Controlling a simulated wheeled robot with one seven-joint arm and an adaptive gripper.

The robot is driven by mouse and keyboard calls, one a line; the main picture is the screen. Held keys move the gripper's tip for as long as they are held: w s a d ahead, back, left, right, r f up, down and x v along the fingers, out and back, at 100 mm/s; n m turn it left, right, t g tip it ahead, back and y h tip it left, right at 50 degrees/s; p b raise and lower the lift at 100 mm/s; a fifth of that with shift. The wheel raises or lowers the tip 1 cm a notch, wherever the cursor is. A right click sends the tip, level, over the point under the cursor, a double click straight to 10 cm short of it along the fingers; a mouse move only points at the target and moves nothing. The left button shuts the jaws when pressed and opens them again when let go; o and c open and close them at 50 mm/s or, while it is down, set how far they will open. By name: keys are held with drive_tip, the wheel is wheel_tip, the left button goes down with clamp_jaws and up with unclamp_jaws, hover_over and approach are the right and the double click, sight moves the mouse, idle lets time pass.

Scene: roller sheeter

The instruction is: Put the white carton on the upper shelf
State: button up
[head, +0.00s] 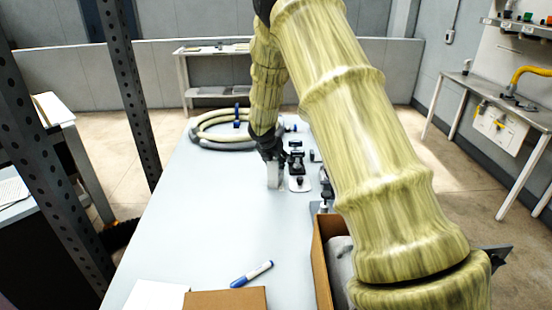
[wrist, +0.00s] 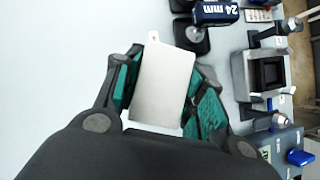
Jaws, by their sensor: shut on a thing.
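The white carton (wrist: 162,85) is a pale flat box with a small tab at one corner. It sits between the green-padded fingers of my gripper (wrist: 158,100) in the wrist view, and the gripper is shut on it. In the head view my gripper (head: 272,160) points down over the middle of the table, with the pale carton (head: 273,177) below it. I cannot tell whether the carton touches the tabletop. I cannot make out for certain which surface is the upper shelf.
Small dark devices (head: 296,165) stand just right of the carton on the pale table (head: 215,225). Coiled hose (head: 215,130) lies behind. A blue marker (head: 252,274), a brown box (head: 225,299) and an open cardboard box (head: 322,262) are nearer. Black perforated posts (head: 128,90) rise at left.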

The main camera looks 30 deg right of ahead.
drive_tip(key=shift+s+r, duration=0.1)
drive_tip(key=o, duration=1.1)
drive_tip(key=shift+c, duration=0.2)
drive_tip(key=shift+o, duration=0.3)
